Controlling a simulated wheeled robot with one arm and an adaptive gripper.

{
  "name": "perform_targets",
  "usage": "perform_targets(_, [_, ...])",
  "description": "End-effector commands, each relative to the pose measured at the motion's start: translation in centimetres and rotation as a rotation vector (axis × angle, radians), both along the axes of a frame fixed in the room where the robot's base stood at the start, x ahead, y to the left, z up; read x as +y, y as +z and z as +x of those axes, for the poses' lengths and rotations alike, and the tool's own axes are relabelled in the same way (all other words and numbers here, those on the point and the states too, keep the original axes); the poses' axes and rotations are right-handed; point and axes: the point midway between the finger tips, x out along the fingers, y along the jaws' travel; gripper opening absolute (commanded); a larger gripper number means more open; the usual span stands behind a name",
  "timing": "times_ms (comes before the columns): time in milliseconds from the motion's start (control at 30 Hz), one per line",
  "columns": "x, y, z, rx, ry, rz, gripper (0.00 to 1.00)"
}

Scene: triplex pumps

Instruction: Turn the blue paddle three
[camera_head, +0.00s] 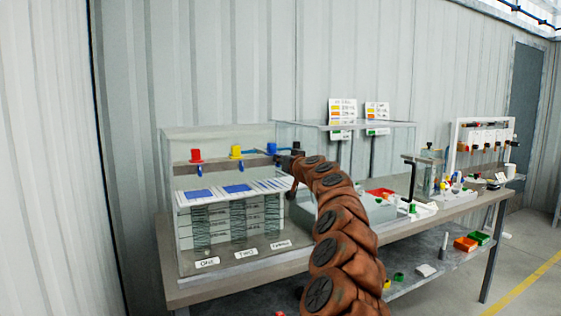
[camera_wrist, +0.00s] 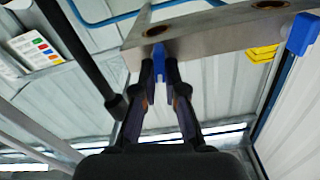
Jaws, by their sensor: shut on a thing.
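In the wrist view, the fingers of my gripper (camera_wrist: 161,72) are shut on the blue paddle (camera_wrist: 160,57), one on each side, just below a metal bar (camera_wrist: 215,33).
A yellow paddle (camera_head: 236,151) and a red paddle (camera_head: 196,155) stand left of the blue one. The yellow one also shows in the wrist view (camera_wrist: 264,53). A clear case (camera_head: 390,138) and sign cards (camera_head: 342,110) stand to the right.

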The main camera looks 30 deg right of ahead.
Motion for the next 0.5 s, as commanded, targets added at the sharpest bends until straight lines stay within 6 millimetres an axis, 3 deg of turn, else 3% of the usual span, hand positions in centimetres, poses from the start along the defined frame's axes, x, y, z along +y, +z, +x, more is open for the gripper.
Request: perform_targets(500, [-0.54, -0.15, -0.04, -0.041, 0.000, 0.485, 0.00])
